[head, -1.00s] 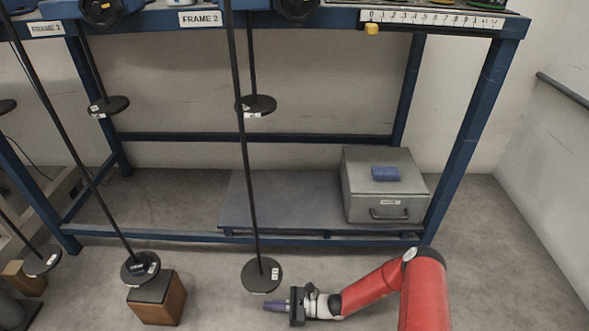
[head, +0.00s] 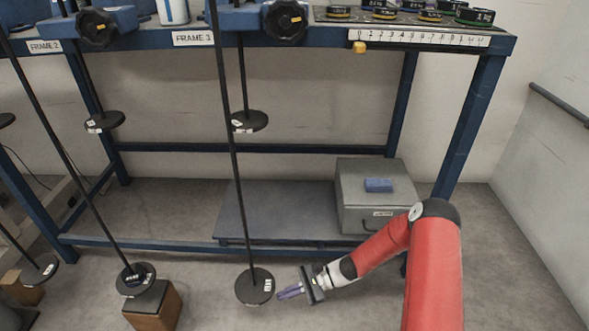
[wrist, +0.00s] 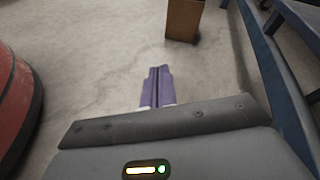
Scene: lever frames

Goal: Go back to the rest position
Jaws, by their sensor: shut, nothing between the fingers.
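My gripper (head: 290,292) is low in front of the bench in the head view, at the end of my red and white arm. Its purple fingers point left and are shut with nothing between them. In the wrist view the closed fingers (wrist: 157,87) lie side by side above the bare floor. In the head view the fingertips are just right of a hanging black disc (head: 254,287); whether they touch it I cannot tell.
A wooden block (head: 155,308) stands at lower left; one also shows in the wrist view (wrist: 183,20). Thin rods with discs hang leftward.

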